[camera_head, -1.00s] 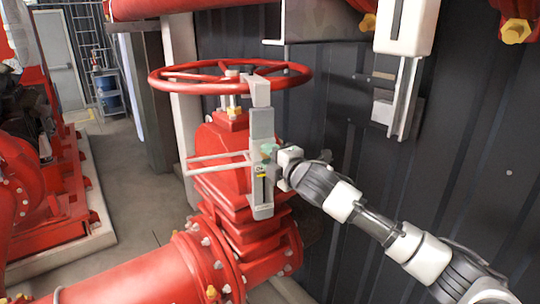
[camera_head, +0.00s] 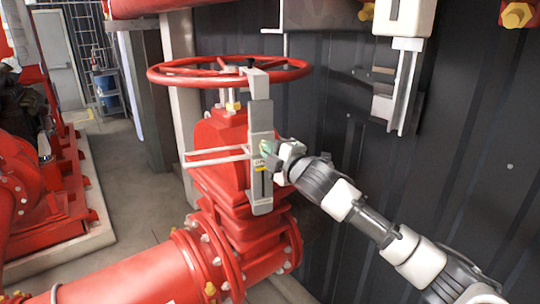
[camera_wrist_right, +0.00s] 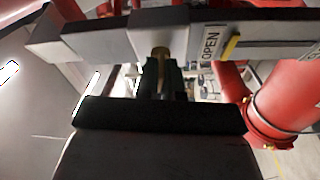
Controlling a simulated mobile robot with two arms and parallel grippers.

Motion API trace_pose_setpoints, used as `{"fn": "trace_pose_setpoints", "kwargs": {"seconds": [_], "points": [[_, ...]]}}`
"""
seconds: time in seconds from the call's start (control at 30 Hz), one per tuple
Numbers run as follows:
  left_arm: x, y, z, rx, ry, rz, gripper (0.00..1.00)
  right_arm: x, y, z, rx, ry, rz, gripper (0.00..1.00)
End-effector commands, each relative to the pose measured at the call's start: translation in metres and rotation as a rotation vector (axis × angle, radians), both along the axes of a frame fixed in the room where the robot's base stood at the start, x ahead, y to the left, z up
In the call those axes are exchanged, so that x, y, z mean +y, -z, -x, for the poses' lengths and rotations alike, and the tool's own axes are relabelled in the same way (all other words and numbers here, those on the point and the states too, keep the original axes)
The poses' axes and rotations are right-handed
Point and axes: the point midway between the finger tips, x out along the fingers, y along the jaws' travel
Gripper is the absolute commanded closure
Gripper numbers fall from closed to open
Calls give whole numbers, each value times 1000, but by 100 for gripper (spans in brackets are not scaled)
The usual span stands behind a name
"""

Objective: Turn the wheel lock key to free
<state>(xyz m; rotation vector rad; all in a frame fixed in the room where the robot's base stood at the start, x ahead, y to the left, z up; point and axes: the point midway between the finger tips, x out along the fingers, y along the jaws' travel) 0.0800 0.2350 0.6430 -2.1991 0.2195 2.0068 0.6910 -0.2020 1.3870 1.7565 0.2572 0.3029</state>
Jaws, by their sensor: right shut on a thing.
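The wheel lock is a tall grey bar (camera_head: 261,190) hooked over the rim of a red handwheel (camera_head: 190,76). A brass key cylinder (camera_wrist_right: 160,53) shows on the bar in the right wrist view. My right gripper (camera_head: 273,153) is at the bar's face, pointing left. In the wrist view its dark fingers (camera_wrist_right: 161,75) are shut at the brass cylinder, on the key; the fingers mostly hide the key. An "OPEN" label (camera_wrist_right: 210,48) and a yellow pointer (camera_wrist_right: 231,46) are beside the cylinder. My left gripper is not in view.
The red valve body and pipe (camera_head: 150,272) stand below the wheel. A dark corrugated wall (camera_head: 455,190) is close behind my right arm. A grey bracket (camera_head: 403,90) hangs on the wall at the upper right. Open floor (camera_head: 135,190) lies to the left.

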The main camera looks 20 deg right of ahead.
Motion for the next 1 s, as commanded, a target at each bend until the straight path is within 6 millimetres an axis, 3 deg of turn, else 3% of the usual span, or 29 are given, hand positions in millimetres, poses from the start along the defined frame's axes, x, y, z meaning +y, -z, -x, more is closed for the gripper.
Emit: {"fn": "trace_pose_setpoints", "kwargs": {"seconds": [0.5,1.0], "points": [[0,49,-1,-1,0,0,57,2,3,0,12,-3,-492,100],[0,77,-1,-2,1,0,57,2,0,1,25,-5,-966,100]]}}
